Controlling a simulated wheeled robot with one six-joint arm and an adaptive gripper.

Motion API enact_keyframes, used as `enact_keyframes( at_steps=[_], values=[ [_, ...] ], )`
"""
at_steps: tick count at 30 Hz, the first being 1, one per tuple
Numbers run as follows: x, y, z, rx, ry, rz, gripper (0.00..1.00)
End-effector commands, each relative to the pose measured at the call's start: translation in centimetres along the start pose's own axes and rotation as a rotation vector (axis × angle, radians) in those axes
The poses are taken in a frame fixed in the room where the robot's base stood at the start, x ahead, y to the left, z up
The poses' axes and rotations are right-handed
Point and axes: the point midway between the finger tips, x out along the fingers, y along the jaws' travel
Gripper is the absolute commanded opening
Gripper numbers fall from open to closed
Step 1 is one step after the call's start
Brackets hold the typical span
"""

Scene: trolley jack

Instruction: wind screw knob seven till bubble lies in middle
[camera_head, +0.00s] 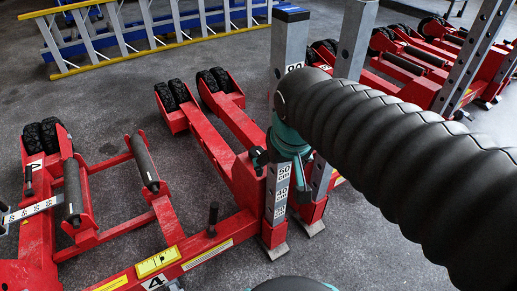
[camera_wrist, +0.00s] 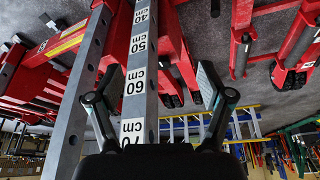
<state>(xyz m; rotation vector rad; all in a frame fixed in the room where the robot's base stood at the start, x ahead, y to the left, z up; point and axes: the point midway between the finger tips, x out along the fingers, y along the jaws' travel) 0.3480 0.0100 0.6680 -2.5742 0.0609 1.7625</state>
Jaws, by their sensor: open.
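My gripper (camera_wrist: 160,75) is open. In the wrist view its two dark fingers stand apart on either side of a grey post (camera_wrist: 142,60) marked 40 to 70 cm. No thing is seen held, and contact with the post cannot be told. In the head view my gripper (camera_head: 280,158) is partly hidden beside the post (camera_head: 280,190). A black knob (camera_head: 213,219) stands on the red frame, near a yellow plate (camera_head: 157,262) and a label 4. Another black knob (camera_head: 29,181) is at the left. I can make out no knob marked seven and no bubble.
Red jack frames with black wheels (camera_head: 173,94) and rollers (camera_head: 73,190) fill the left and middle. More red jacks (camera_head: 410,62) stand at the back right.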

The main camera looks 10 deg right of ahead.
Motion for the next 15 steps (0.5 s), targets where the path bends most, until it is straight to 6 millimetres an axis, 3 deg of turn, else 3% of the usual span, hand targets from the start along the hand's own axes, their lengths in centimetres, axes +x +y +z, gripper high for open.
enact_keyframes(
  at_steps=[1, 15],
  values=[
    [1.5, -0.4, -0.9, 0.003, -0.032, 0.009, 0.79],
    [11.0, -4.4, -8.8, 0.132, -0.204, 0.140, 0.79]
  ],
)
